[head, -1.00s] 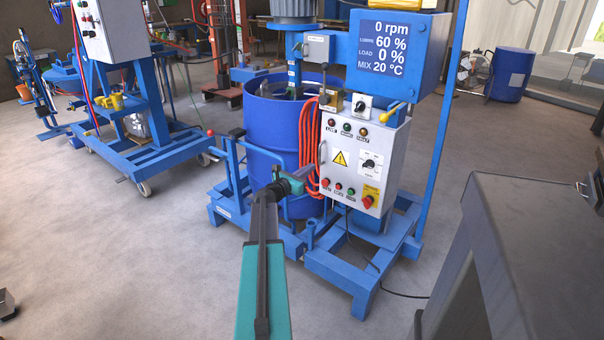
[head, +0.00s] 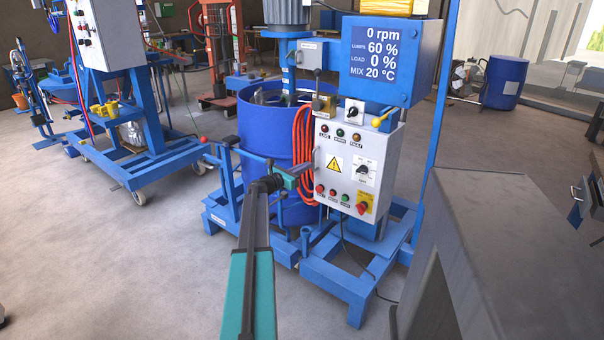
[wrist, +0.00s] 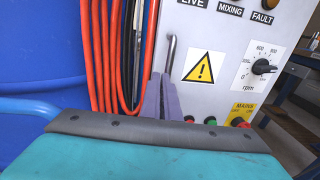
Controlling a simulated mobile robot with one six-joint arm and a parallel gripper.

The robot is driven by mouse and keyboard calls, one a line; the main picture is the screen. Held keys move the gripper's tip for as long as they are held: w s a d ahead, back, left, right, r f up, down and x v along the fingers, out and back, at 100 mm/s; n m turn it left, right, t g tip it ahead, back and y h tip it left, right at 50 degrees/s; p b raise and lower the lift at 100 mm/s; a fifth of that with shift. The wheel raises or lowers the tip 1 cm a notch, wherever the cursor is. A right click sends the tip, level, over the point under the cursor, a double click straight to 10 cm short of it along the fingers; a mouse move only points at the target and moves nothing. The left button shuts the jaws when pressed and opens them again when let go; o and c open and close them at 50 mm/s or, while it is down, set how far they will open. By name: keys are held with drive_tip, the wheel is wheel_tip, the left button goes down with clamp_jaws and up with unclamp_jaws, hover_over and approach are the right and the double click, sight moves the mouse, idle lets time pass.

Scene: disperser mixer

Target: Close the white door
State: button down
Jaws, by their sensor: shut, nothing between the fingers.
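The white door (head: 334,181) is the light front panel of the control cabinet, with a yellow warning triangle, lamps and knobs. It looks about flush with the cabinet, though a small gap cannot be ruled out. A slim metal handle (wrist: 171,52) stands upright near its left edge in the wrist view. My gripper (wrist: 160,80) is shut and empty, its purple fingers just below and left of that handle; whether they touch it is unclear. In the head view my gripper (head: 305,170) is at the panel's lower left, and its tips are hard to make out.
Orange cables (head: 302,145) hang left of the panel, in front of a blue drum (head: 262,120). A blue base frame (head: 345,275) spreads below. A grey cabinet (head: 510,240) stands close on the right. Open floor (head: 110,260) lies to the left.

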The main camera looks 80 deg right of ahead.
drive_tip(key=shift+s+d+r, duration=0.15)
drive_tip(key=shift+s+d, duration=0.05)
drive_tip(key=shift+s, duration=0.1)
drive_tip(key=w+b+v, duration=0.1)
drive_tip(key=v, duration=1.3)
drive_tip(key=shift+w, duration=0.25)
drive_tip(key=shift+d, duration=0.2)
